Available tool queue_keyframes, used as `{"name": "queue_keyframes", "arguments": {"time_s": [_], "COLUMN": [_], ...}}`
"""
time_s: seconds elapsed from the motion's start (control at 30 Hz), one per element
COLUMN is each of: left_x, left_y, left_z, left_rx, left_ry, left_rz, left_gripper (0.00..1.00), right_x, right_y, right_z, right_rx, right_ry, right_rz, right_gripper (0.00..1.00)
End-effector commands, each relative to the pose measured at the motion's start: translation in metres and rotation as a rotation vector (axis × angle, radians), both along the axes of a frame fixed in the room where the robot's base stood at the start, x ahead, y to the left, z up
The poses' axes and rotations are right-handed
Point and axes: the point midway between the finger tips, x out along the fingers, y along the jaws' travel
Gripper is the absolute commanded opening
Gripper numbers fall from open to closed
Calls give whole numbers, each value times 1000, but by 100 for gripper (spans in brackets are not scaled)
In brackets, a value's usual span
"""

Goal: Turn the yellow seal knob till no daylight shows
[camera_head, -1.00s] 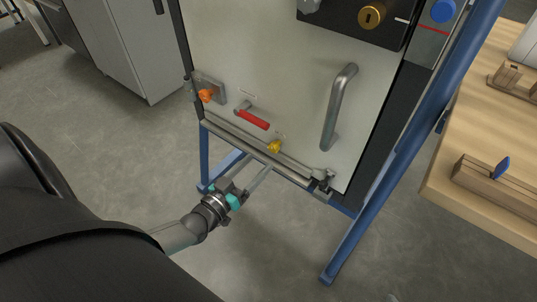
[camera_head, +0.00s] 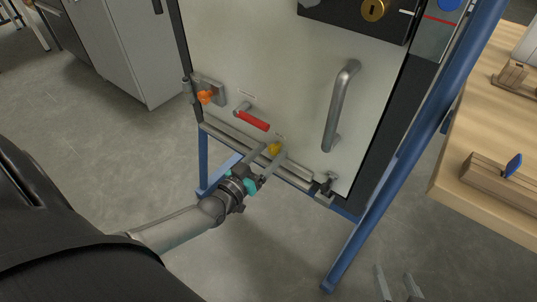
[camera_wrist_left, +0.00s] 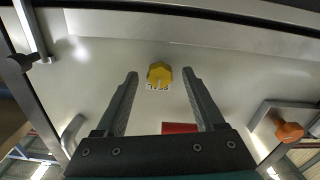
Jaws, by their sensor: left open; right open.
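The yellow seal knob (camera_head: 275,148) sits low on the pale door panel (camera_head: 270,60), just above its bottom rail. In the left wrist view the yellow knob (camera_wrist_left: 159,73) is faceted and lies centred between my finger ends, with clear space on both sides. My left gripper (camera_head: 271,153) is open, its fingers pointing at the knob and partly covering it in the head view. I cannot tell whether the tips reach past its face. My right gripper (camera_head: 398,280) is open and empty at the bottom edge, well away from the door.
A red lever (camera_head: 252,121) and an orange knob (camera_head: 206,96) are left of the yellow knob. A grey door handle (camera_head: 340,105) stands out to its right. A blue frame leg (camera_head: 355,250) and a wooden bench (camera_head: 490,195) are further right.

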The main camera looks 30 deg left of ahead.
Motion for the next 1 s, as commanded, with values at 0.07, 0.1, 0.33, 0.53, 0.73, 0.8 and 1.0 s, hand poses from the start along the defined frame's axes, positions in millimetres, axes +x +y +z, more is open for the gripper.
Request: {"name": "queue_keyframes", "arguments": {"time_s": [0.07,0.1,0.33,0.53,0.73,0.8,1.0], "left_x": [0,0,0,0,0,0,0], "left_y": [0,0,0,0,0,0,0], "left_z": [0,0,0,0,0,0,0], "left_rx": [0,0,0,0,0,0,0], "left_ry": [0,0,0,0,0,0,0], "left_rz": [0,0,0,0,0,0,0], "left_gripper": [70,70,55,32,10,2,0], "right_x": [0,0,0,0,0,0,0], "right_y": [0,0,0,0,0,0,0], "right_z": [0,0,0,0,0,0,0], "right_rx": [1,1,0,0,0,0,-1], "right_ry": [0,0,0,1,1,1,0], "right_rz": [1,1,0,0,0,0,1], "right_gripper": [59,59,59,59,59,59,59]}}
